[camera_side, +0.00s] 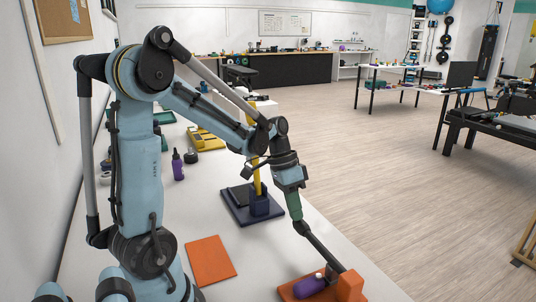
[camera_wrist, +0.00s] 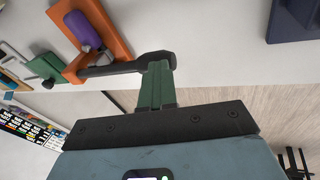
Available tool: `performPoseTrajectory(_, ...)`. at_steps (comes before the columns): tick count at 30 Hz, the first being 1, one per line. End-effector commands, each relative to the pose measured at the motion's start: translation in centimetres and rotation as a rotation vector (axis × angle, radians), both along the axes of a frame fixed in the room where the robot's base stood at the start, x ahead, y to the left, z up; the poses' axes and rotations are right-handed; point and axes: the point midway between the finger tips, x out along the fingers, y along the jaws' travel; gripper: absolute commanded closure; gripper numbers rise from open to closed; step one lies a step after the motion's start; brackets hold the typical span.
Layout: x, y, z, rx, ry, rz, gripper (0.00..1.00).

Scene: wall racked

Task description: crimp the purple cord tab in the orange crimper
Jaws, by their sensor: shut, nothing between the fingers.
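The orange crimper (camera_side: 348,288) sits at the bottom of the side view, on the white table. It also shows in the wrist view (camera_wrist: 115,35). The purple cord tab (camera_side: 309,286) lies on its base, beside the upright orange part; it also shows in the wrist view (camera_wrist: 82,30). A dark lever (camera_side: 322,248) rises from the crimper, tilted up toward my gripper. My gripper (camera_side: 297,217) has green fingers, closed together and empty. Their tips are at the lever's knobbed free end; in the wrist view the lever end (camera_wrist: 155,57) partly covers the tips, and I cannot tell if they touch.
A flat orange mat (camera_side: 211,260) lies left of the crimper. A navy stand (camera_side: 262,206) with a yellow post is behind it. A purple bottle (camera_side: 178,166) and a yellow device (camera_side: 207,142) stand farther back. The table's right edge runs close to the crimper.

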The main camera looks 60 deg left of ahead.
Motion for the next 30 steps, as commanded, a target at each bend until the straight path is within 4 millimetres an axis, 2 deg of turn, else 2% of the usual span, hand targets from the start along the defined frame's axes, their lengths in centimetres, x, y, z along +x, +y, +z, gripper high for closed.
performPoseTrajectory(7, -0.1, -0.1, -0.1, 0.003, 0.001, -0.002, 1.0)
performPoseTrajectory(11, -0.2, -0.1, 0.5, 0.002, 0.001, -0.001, 1.0)
performPoseTrajectory(19, -0.9, 0.0, 4.2, 0.001, 0.0, 0.001, 1.0)
performPoseTrajectory(30, -1.7, 3.8, 9.9, 0.001, 0.001, 0.003, 1.0)
